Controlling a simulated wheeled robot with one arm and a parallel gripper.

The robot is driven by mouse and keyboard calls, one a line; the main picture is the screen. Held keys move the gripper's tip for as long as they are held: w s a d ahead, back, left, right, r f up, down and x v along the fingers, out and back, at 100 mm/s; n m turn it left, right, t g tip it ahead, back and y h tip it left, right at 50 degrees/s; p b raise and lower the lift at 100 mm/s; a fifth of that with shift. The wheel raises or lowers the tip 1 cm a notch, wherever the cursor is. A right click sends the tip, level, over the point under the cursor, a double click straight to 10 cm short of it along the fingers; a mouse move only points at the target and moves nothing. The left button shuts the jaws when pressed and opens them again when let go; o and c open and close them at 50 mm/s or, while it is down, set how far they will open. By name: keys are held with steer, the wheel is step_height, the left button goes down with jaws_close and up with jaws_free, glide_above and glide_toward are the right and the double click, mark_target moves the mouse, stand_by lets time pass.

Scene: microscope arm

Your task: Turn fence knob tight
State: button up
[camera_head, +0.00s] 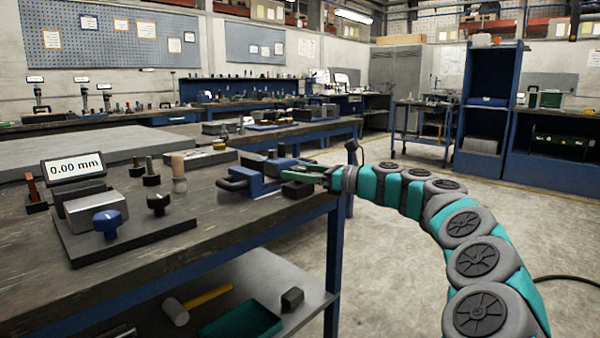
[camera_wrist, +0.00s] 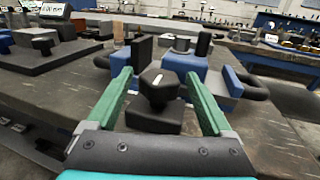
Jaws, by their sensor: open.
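A black knob (camera_wrist: 160,88) with a white mark on its top stands on a dark square block (camera_wrist: 154,120) in the wrist view; I take it to be the fence knob. My gripper (camera_wrist: 159,73) is open, with one green finger on each side of the knob and a visible gap at both sides. In the head view my gripper (camera_head: 302,176) is at the right edge of the bench, by a blue vise-like fixture (camera_head: 258,178). There the knob is mostly hidden by the fingers, and the dark block (camera_head: 297,189) shows below them.
The blue fixture with black handles (camera_wrist: 185,65) stands just beyond the knob. Left on the bench (camera_head: 225,225) are a plate with a blue knob (camera_head: 107,223), a black knob (camera_head: 158,203) and a display (camera_head: 75,167) reading 0.00 mm. Bare bench lies between.

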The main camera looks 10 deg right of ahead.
steer(key=shift+c, duration=0.2)
jaws_close()
stand_by(0.5)
